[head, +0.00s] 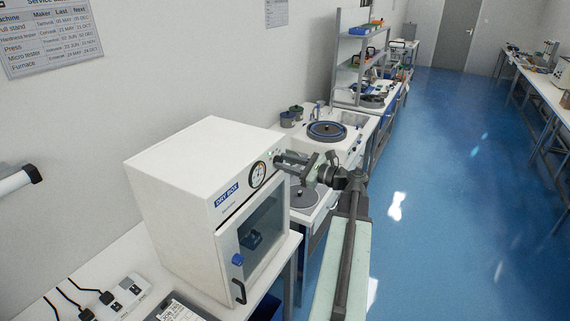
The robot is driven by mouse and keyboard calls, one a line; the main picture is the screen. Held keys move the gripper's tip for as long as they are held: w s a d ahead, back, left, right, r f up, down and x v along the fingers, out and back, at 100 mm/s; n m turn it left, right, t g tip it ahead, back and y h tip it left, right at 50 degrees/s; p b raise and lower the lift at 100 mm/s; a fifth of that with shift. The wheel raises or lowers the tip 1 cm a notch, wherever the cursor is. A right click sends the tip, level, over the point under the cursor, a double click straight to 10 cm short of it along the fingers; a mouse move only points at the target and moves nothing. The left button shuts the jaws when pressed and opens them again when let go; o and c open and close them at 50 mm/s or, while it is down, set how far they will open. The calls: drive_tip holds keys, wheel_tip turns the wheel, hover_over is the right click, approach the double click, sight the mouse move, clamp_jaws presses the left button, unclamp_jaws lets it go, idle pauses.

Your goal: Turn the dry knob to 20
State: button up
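The white dry box (190,185) stands on the bench at the left, with a blue "DRY BOX" label. A round dial gauge (258,174) with a dark rim is on the upper right of its front. My gripper (281,160) reaches in from the right, its fingertips at the upper right end of the front panel, beside the gauge. I cannot make out the dry knob or its setting; the gripper covers that part of the panel. Whether the fingers touch or hold a knob is too small to tell.
A power strip (122,296) with plugs lies at the front left. A polishing machine (327,131) stands beyond the box. The blue floor (450,220) on the right is clear.

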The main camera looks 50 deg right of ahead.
clamp_jaws()
drive_tip(key=n, duration=0.5)
drive_tip(key=shift+f+n, duration=0.1)
drive_tip(key=shift+n, duration=0.2)
drive_tip(key=n, duration=1.8)
drive_tip(key=shift+f, duration=0.1)
drive_tip(key=shift+n, duration=0.3)
